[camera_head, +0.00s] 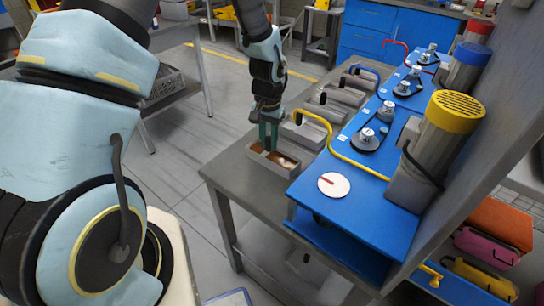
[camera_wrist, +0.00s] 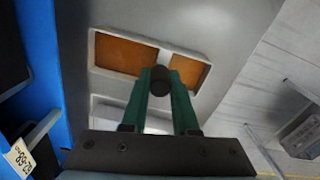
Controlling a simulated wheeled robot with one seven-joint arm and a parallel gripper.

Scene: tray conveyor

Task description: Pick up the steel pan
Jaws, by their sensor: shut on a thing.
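The steel pan (camera_head: 262,163) is an open grey box with brown contents at the left edge of the grey table. In the wrist view, the steel pan (camera_wrist: 117,36) shows a pale rim around an orange-brown inside, split by a bar. My gripper (camera_head: 268,143) is above it, pointing down. In the wrist view, my gripper's green fingers (camera_wrist: 160,88) are shut on a dark round grip, which seems to be the pan's handle. I cannot tell whether the pan's underside touches the table.
Several similar grey pans with dark grips, such as this one (camera_head: 306,130), stand in a row behind. A blue bench (camera_head: 375,215) with a yellow pipe (camera_head: 345,157) and motor-like cylinders (camera_head: 440,135) is close on the right. Bare tabletop (camera_head: 235,180) lies left and front.

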